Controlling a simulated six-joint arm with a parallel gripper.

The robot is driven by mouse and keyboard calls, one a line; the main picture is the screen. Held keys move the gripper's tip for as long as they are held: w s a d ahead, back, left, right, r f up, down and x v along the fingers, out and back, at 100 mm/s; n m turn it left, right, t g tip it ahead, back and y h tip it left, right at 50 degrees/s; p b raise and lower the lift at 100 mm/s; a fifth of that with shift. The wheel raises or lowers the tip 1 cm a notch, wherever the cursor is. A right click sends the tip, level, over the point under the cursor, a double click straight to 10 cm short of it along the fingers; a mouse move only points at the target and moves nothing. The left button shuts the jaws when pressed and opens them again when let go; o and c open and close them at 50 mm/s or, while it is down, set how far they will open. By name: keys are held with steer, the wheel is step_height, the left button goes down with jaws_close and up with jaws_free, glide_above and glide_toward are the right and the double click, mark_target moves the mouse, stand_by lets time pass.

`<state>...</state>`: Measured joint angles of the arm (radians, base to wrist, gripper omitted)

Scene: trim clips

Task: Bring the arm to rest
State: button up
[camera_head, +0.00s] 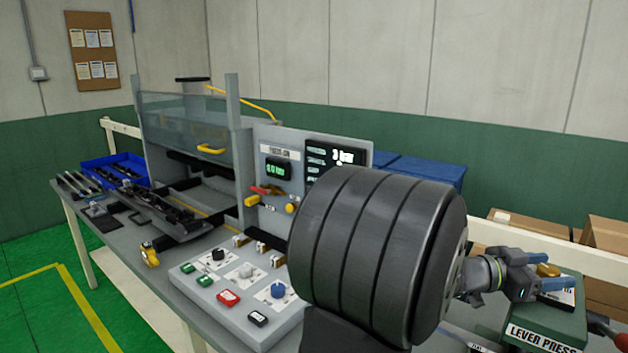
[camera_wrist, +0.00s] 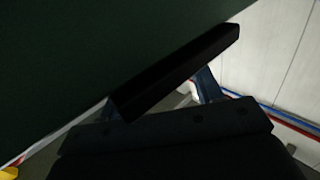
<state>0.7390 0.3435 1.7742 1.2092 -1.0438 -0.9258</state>
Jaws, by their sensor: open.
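My gripper (camera_head: 572,290) is at the right of the head view, with its two blue fingers pointing right and apart. It is open and nothing shows between the fingers. It is beside or above the green lever press (camera_head: 545,335); the exact gap cannot be told. In the wrist view a large dark surface and a black bar (camera_wrist: 180,70) cover most of the fingers. My thick dark arm link hides the middle of the bench in the head view.
The bench (camera_head: 130,255) carries a control box (camera_head: 235,310) with buttons, a clear-guarded machine (camera_head: 195,130), a display panel (camera_head: 335,155) and a blue bin (camera_head: 115,170). Cardboard boxes (camera_head: 605,240) and a white rail (camera_head: 545,245) stand behind my gripper.

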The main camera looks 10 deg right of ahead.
steer(key=shift+s+d, duration=0.1)
steer(key=shift+d, duration=1.1)
steer(key=shift+a, duration=0.1)
steer(key=w+a, duration=0.2)
steer(key=a, duration=1.5)
steer(key=d, duration=0.5)
steer(key=s+d, duration=0.1)
steer(key=d, duration=0.5)
steer(key=s+d, duration=0.1)
steer(key=d, duration=0.5)
steer(key=shift+d+m+g, duration=0.2)
steer(key=shift+m+g, duration=0.1)
steer(key=shift+g, duration=0.2)
steer(key=m+g+y, duration=0.1)
steer(key=m+g, duration=0.1)
steer(key=g, duration=0.1)
steer(key=shift+s+a, duration=0.15)
steer(key=shift+a+m+g, duration=0.3)
steer(key=shift+a+g, duration=0.05)
steer(key=shift+g, duration=0.15)
steer(key=w+a+m+t+y, duration=0.1)
steer(key=w+a+m, duration=0.2)
steer(key=a, duration=1.1)
steer(key=shift+a+r+m+y, duration=0.15)
steer(key=shift+r+m+y, duration=0.2)
steer(key=shift+m, duration=0.15)
